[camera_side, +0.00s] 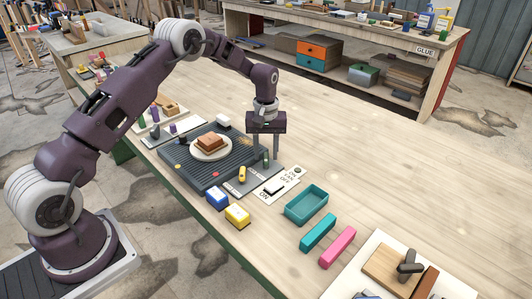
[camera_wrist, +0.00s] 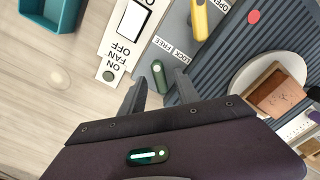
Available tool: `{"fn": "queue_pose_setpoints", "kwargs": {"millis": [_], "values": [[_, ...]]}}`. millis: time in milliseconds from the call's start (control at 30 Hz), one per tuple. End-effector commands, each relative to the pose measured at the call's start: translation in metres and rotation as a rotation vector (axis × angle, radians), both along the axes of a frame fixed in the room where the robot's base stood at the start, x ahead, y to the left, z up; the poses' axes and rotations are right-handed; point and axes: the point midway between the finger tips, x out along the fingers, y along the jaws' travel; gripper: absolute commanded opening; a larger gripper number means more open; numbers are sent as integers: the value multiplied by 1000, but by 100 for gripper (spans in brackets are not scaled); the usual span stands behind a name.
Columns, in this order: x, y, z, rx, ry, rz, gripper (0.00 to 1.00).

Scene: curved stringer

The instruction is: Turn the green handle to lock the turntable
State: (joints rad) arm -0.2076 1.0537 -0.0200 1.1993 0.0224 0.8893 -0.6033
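The green handle (camera_wrist: 159,76) is a small upright-looking bar on a grey strip beside the LOCK FREE label (camera_wrist: 176,47). In the side view the green handle (camera_side: 266,158) stands between or just behind my finger tips. My gripper (camera_side: 263,154) points down and is open, with its fingers apart. In the wrist view my gripper (camera_wrist: 158,88) has one finger on each side of the handle's near end; I cannot tell whether either touches it. The round pale turntable (camera_side: 226,154) carries a brown block (camera_side: 211,143), which also shows in the wrist view (camera_wrist: 275,92).
A yellow handle (camera_side: 242,174) is close by on the same strip. A white FAN switch (camera_side: 274,186) lies to the right. The ribbed dark board (camera_side: 190,170) surrounds the turntable.

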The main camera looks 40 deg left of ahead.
Motion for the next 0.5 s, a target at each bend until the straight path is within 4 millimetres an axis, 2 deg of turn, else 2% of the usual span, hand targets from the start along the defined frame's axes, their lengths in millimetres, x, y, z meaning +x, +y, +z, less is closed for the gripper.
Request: {"fn": "queue_pose_setpoints", "kwargs": {"millis": [100, 300, 500], "values": [[0, 0, -6, -1, -1, 0, 38], [0, 0, -6, 0, -1, -1, 36], [0, 0, -6, 0, -1, -1, 0]]}}
